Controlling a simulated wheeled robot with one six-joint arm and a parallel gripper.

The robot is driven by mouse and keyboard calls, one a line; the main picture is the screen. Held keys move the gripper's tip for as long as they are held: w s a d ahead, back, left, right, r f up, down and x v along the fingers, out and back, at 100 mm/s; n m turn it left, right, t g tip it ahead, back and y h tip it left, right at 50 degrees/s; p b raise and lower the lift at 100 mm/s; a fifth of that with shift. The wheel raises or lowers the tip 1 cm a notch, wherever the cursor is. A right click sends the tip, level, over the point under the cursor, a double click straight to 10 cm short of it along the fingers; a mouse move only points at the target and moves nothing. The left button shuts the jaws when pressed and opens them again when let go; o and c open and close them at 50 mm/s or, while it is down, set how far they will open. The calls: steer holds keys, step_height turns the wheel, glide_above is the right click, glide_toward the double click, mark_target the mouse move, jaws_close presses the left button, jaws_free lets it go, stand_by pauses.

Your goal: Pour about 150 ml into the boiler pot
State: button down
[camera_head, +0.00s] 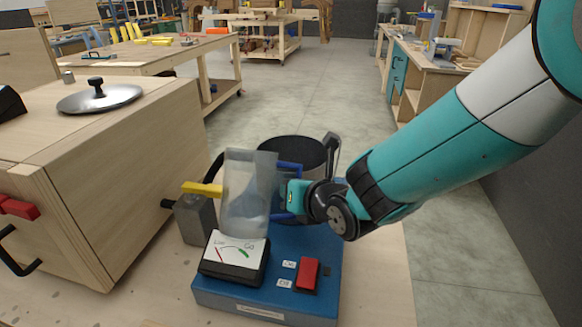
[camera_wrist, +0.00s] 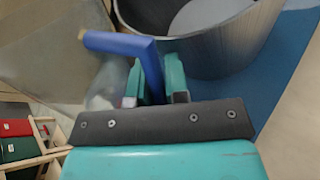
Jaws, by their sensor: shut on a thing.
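A clear jug (camera_head: 247,185) with a blue handle stands nearly upright in front of the boiler pot (camera_head: 291,149). What looks like clear liquid shows in its lower part. My gripper (camera_head: 291,193) is shut on the handle, on the jug's right side. In the wrist view my gripper's fingers (camera_wrist: 158,85) close around the blue handle (camera_wrist: 122,43), and the jug's wall (camera_wrist: 62,50) is at left. The boiler pot (camera_wrist: 243,45) is at upper right there, with a grey surface inside. The dark pot sits on a blue base (camera_head: 325,245); the jug and gripper hide part of it.
A dial gauge (camera_head: 234,258) and a red switch (camera_head: 307,274) sit at the base's front. A grey metal block (camera_head: 194,218) and a yellow lever (camera_head: 202,188) are left of the jug. A lid (camera_head: 100,97) lies on the wooden cabinet (camera_head: 120,160) at left.

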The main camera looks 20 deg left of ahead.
step_height(320, 180, up, 6)
steer(key=w+d+n+t+b, duration=0.1)
steer(key=t+b, duration=0.5)
steer(key=b, duration=0.6)
steer(key=shift+w+d+f, duration=0.25)
steer(key=shift+d, duration=0.45)
steer(key=shift+s, duration=0.1)
stand_by(1.5)
